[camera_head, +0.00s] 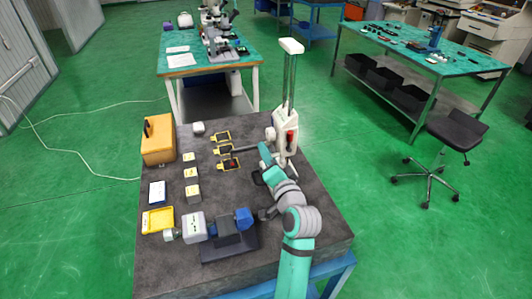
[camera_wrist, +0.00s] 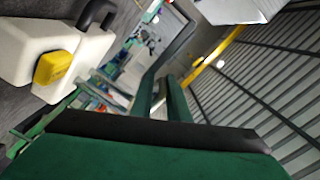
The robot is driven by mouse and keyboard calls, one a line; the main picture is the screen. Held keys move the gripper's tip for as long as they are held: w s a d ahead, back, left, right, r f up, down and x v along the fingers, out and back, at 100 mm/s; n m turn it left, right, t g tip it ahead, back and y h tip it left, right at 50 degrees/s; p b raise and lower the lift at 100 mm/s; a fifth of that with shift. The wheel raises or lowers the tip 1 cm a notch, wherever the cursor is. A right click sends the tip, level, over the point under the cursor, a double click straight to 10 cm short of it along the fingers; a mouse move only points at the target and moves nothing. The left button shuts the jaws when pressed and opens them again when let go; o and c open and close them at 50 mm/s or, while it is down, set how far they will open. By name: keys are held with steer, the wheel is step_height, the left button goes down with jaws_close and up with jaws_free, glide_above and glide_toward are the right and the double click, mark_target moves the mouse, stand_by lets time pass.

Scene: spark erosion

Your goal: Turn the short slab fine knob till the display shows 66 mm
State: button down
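In the head view a white column instrument (camera_head: 285,130) with two tall rods and a red part stands at the far right of the dark table. My arm reaches up to it from the front, and my gripper is small and partly hidden beside its base. I cannot make out a knob or a readable display there. In the wrist view my gripper (camera_wrist: 160,99) shows as two dark green fingers with a gap between them and nothing held. A white body with a black handle and a yellow part (camera_wrist: 52,68) lies left of the fingers, apart from them. I cannot tell which part is the slab fine knob.
The dark table (camera_head: 165,265) carries an orange box (camera_head: 158,138), a yellow tray (camera_head: 158,220), several small blocks, yellow-framed pieces (camera_head: 222,136) and a grey-blue vise-like device (camera_head: 225,228). A green workbench (camera_head: 190,68) stands behind, and a stool (camera_head: 450,135) stands at right.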

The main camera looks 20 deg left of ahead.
steer(key=shift+r, duration=0.5)
steer(key=c, duration=1.8)
jaws_free()
steer(key=shift+s, duration=0.1)
steer(key=shift+c, duration=0.2)
steer(key=v, duration=1)
steer(key=shift+s+d, duration=0.15)
steer(key=shift+s, duration=0.2)
